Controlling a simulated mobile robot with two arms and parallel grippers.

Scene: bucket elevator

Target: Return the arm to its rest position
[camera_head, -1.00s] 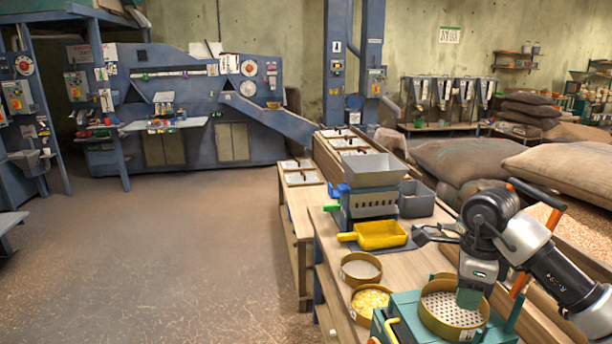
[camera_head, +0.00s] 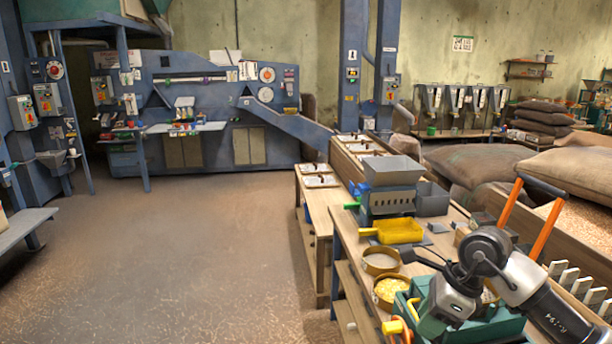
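My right arm comes in from the lower right, bent over the front end of the wooden workbench (camera_head: 352,240). My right gripper (camera_head: 432,327) hangs at the end of the pale wrist, pointing down and slightly left. It is above the teal machine (camera_head: 510,328) at the bench's near end. Whether its fingers are open or shut is unclear, and I see nothing clearly held. My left arm and gripper are not in view.
Near the arm are a round sieve with yellow grain (camera_head: 390,291), another round sieve (camera_head: 381,262), a yellow scoop (camera_head: 399,231) and an orange-handled frame (camera_head: 545,232). Sacks (camera_head: 575,172) lie behind at right. The floor (camera_head: 200,265) at left is clear.

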